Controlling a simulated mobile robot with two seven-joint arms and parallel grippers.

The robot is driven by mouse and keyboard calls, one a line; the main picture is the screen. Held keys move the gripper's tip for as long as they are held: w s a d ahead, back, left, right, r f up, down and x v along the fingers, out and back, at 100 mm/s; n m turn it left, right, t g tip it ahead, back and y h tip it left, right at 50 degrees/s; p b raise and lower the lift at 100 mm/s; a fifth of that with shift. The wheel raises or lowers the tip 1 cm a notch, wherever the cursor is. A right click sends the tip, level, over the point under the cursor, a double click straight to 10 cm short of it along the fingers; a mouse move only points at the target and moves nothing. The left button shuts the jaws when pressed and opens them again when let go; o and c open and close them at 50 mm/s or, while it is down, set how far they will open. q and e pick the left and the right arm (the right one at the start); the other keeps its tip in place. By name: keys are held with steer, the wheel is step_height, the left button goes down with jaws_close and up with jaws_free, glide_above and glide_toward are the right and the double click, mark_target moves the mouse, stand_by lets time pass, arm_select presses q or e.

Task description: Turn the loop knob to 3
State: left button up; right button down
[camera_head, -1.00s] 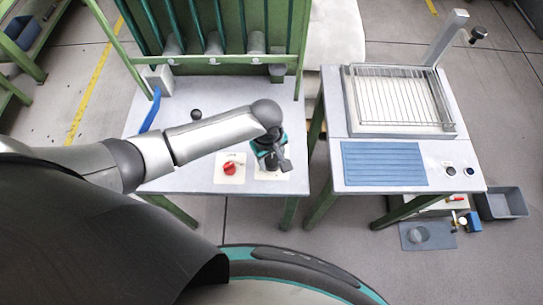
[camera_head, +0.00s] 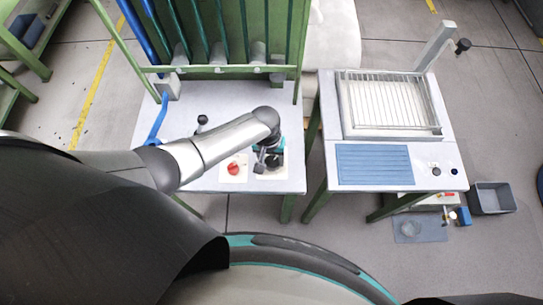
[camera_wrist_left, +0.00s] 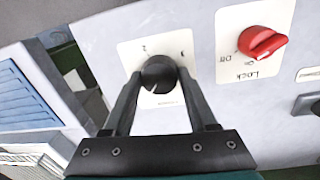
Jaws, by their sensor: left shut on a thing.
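The loop knob (camera_wrist_left: 159,75) is a round black knob on a white plate (camera_wrist_left: 128,55), seen in the left wrist view. Digits 2 and 3 are printed on the plate at the knob's far side; other lettering is partly hidden by a finger. My left gripper (camera_wrist_left: 157,82) is shut on the knob, one finger on each side. Where the knob points is hard to tell. In the head view my left gripper (camera_head: 266,160) is over the plate at the table's front right, and the wrist hides most of the knob. My right gripper is not in view.
A red Lock knob (camera_wrist_left: 262,42) sits on a plate beside the loop knob; it also shows in the head view (camera_head: 234,168). A black ball-topped lever (camera_head: 202,120) and a blue handle (camera_head: 158,122) are farther back. A second table (camera_head: 380,180) stands to the right.

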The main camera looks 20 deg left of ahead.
arm_select(q)
steer(key=m, duration=0.4)
steer(key=shift+m, duration=0.4)
steer(key=m, duration=0.5)
steer(key=shift+w+g, duration=0.1)
steer(key=shift+g, duration=0.3)
steer(key=m, duration=0.5)
steer(key=shift+d, duration=0.1)
steer(key=m, duration=0.5)
steer(key=shift+y+b, duration=0.3)
steer(key=shift+y, duration=0.1)
steer(key=m, duration=0.5)
steer(key=shift+d, duration=0.1)
steer(key=m+b, duration=0.1)
steer(key=m, duration=0.4)
steer(key=shift+y, duration=0.3)
steer(key=m, duration=0.5)
steer(key=shift+m+b, duration=0.35)
steer(key=shift+m, duration=0.05)
steer(key=shift+m+t, duration=0.3)
steer(key=shift+m, duration=1.8)
steer(key=shift+b, duration=0.3)
